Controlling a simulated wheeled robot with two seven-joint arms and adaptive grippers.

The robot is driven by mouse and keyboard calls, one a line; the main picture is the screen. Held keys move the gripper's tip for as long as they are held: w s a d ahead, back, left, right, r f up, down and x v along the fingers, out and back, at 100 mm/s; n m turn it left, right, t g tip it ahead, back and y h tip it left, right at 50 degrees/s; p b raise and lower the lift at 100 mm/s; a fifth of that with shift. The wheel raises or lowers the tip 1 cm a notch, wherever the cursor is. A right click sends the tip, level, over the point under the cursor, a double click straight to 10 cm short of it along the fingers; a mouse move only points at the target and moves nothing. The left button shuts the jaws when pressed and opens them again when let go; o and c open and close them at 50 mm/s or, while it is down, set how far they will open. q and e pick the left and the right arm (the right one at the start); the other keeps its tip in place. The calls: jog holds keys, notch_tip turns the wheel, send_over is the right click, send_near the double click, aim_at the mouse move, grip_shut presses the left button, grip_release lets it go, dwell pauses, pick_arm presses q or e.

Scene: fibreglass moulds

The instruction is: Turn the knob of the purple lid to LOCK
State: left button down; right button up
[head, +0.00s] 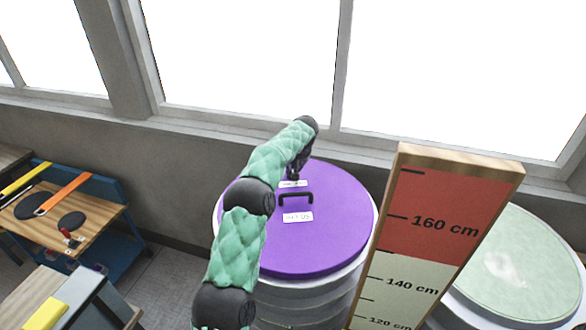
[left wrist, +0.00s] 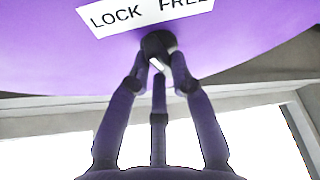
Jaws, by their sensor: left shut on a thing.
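The purple lid (head: 340,235) lies on a white round drum and carries a black handle and two white labels. The left wrist view shows the lid (left wrist: 40,50) from close up, with the label LOCK FREE (left wrist: 145,10). A dark knob (left wrist: 155,42) with a pale stripe sits beside this label. My left gripper (left wrist: 159,78) is shut on the knob, its fingers around it. In the head view my left arm reaches over the lid, and the gripper (head: 294,172) is at its far part, partly hidden by the arm. Which word the knob points to cannot be told.
A tall height board (head: 440,225) marked in cm stands right of the lid. A pale green round lid (head: 525,270) is behind it at the right. A wooden bench (head: 90,215) with tools stands at the left. A window wall is close behind.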

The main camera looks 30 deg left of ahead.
pick_arm(q)
jog(key=n+g+p, duration=0.1)
jog(key=n+p, duration=0.1)
jog(key=n, duration=0.1)
jog(key=shift+w+r, duration=0.15)
jog(key=shift+n+g+y+p, duration=0.3)
jog(key=shift+n+p, duration=0.3)
jog(key=shift+p, duration=0.05)
jog(key=shift+a, duration=0.1)
jog(key=c, duration=1.1)
grip_release()
jog(key=v, duration=1.2)
